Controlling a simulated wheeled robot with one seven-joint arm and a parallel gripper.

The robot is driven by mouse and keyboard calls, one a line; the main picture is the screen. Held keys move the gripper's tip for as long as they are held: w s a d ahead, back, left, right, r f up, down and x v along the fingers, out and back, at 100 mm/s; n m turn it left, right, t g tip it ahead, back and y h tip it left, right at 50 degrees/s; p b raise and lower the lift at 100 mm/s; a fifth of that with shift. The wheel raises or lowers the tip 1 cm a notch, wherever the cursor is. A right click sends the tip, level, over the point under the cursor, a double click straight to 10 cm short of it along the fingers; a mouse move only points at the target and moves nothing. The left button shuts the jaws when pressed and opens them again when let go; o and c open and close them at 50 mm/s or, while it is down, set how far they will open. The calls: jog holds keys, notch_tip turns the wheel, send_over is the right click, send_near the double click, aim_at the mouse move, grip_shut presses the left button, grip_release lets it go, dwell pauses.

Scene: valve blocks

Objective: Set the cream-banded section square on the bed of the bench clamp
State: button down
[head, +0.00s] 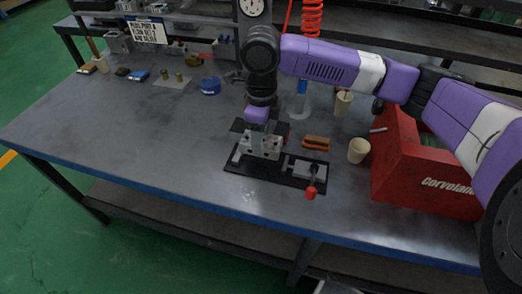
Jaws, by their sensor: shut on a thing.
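The bench clamp (232,168) sits on the bench, with a black base and a red-knobbed handle (311,191) at its right front. My gripper (258,134) points down over the left part of the clamp, shut on a grey metal block (262,147), which seems to be the section. The block is at or just above the clamp bed; I cannot tell whether it touches. Its cream band cannot be made out at this size, and my gripper hides its top.
An orange-brown piece (316,143) and a cream cup (358,151) lie right of the clamp. A red box (420,180) stands further right. Small blocks, a blue round item (210,85) and a sign (147,32) are at the back left. The left front bench is clear.

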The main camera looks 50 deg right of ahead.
jog(key=shift+f, duration=2.85)
jog(key=shift+f, duration=0.15)
jog(key=c, duration=0.6)
grip_release()
notch_tip(320, 180, up, 12)
jog(key=shift+r, duration=0.15)
